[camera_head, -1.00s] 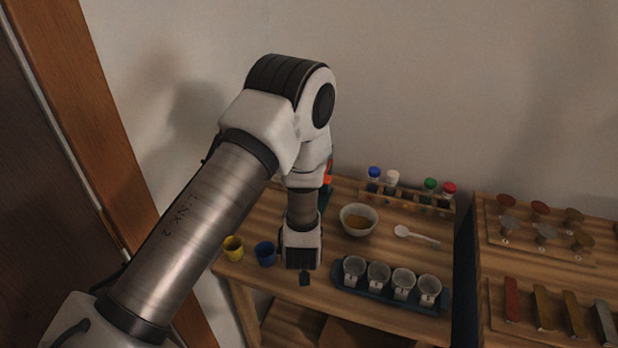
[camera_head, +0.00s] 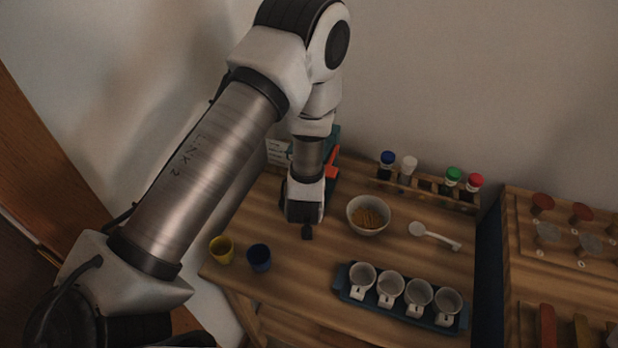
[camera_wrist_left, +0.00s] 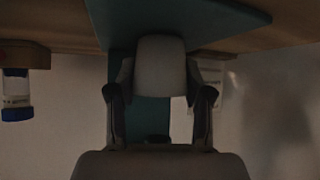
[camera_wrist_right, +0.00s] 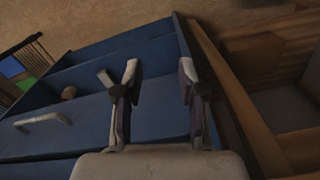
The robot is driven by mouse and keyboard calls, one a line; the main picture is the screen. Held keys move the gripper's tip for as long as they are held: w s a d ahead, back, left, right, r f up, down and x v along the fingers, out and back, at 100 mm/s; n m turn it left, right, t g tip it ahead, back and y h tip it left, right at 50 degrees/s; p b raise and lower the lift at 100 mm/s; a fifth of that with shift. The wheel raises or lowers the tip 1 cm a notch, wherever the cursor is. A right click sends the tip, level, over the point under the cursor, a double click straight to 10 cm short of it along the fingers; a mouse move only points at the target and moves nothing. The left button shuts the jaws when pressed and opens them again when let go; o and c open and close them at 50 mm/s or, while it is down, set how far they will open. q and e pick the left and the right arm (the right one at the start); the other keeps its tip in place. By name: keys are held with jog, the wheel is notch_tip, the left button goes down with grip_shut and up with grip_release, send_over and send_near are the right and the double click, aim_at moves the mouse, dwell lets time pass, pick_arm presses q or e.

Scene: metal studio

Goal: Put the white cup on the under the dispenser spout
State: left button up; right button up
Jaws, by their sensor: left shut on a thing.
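The white cup (camera_wrist_left: 160,68) is between the fingers of my left gripper (camera_wrist_left: 160,100), which is shut on it. In the head view my left gripper (camera_head: 306,228) is over the back left of the table, left of the bowl, and hides the cup. The dispenser (camera_head: 331,190) is teal with a red part and stands behind my gripper, mostly hidden by my arm. In the left wrist view, the dispenser's teal body (camera_wrist_left: 150,118) is right behind the cup; its spout cannot be made out. My right gripper (camera_wrist_right: 158,85) is open and empty, away from the table top.
A white bowl (camera_head: 368,216) with brown contents and a white spoon (camera_head: 435,236) lie right of my left gripper. A blue tray (camera_head: 345,290) holds several white cups in front. Yellow (camera_head: 222,250) and blue (camera_head: 259,258) cups stand left. Capped bottles line a rack (camera_head: 425,195) behind.

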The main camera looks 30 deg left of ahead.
pick_arm(q)
jog(key=shift+v, duration=0.95)
jog(key=shift+w+a+f+b, duration=0.1)
jog(key=shift+f+b, duration=0.1)
jog(key=shift+f, duration=0.15)
jog(key=shift+w+a+f+b, duration=0.1)
jog(key=shift+w+f+b, duration=0.05)
jog(key=shift+f, duration=0.2)
jog(key=o, duration=1.1)
jog(key=shift+w, duration=0.15)
jog(key=shift+c, duration=0.2)
jog(key=shift+s+d+r, duration=0.1)
jog(key=shift+s+r, duration=0.1)
jog(key=shift+w+r+p, duration=0.1)
jog(key=shift+r+p, duration=0.25)
jog(key=shift+p, duration=0.05)
jog(key=v, duration=1.2)
